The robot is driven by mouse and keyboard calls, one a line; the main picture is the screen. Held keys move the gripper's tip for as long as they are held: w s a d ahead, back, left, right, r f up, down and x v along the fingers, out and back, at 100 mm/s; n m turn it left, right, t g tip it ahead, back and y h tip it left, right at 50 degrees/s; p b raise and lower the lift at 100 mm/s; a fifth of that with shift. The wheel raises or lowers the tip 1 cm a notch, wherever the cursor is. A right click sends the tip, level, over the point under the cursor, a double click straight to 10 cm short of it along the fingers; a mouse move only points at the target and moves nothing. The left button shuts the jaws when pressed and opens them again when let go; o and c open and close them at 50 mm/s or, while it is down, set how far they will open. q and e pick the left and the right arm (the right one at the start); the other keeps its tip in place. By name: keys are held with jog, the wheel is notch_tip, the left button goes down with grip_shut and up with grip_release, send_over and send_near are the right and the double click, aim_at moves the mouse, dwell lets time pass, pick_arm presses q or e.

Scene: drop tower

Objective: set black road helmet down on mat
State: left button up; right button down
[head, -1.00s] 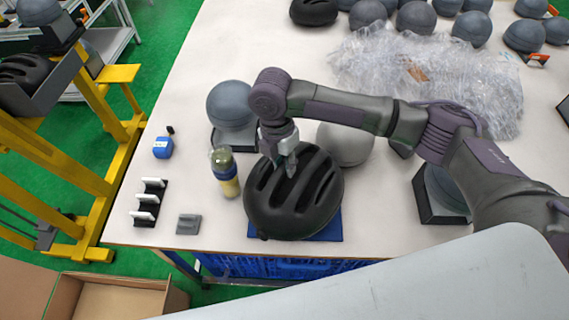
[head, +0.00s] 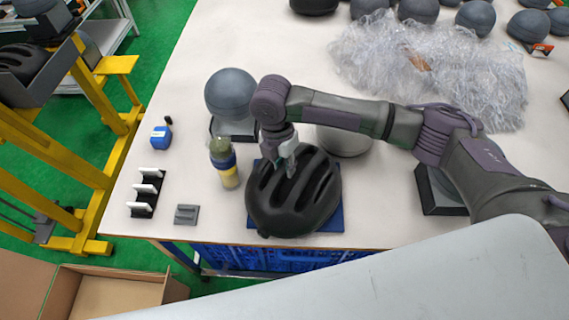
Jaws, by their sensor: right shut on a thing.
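The black road helmet (head: 297,198) is over the blue mat (head: 334,222) near the front edge of the table, vents facing up. It covers most of the mat, and only strips of blue show around it. I cannot tell whether its underside touches the mat. My right gripper (head: 285,166) points down at the top of the helmet and is shut on it; the fingertips are partly lost against the dark shell. My left gripper is not in view.
A bottle (head: 223,163) stands close left of the helmet. Behind are a grey ball-shaped headform (head: 230,93) and a pale round form (head: 343,141). A small grey block (head: 186,214), black rack (head: 146,192) and blue item (head: 161,137) lie left. Clear wrap (head: 430,70) covers the back right.

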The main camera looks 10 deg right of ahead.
jog(key=shift+f, duration=0.45)
jog(key=c, duration=0.9)
grip_release()
jog(key=c, duration=0.3)
jog(key=shift+r, duration=0.15)
jog(key=shift+r+p, duration=3.85)
jog(key=shift+p, duration=0.35)
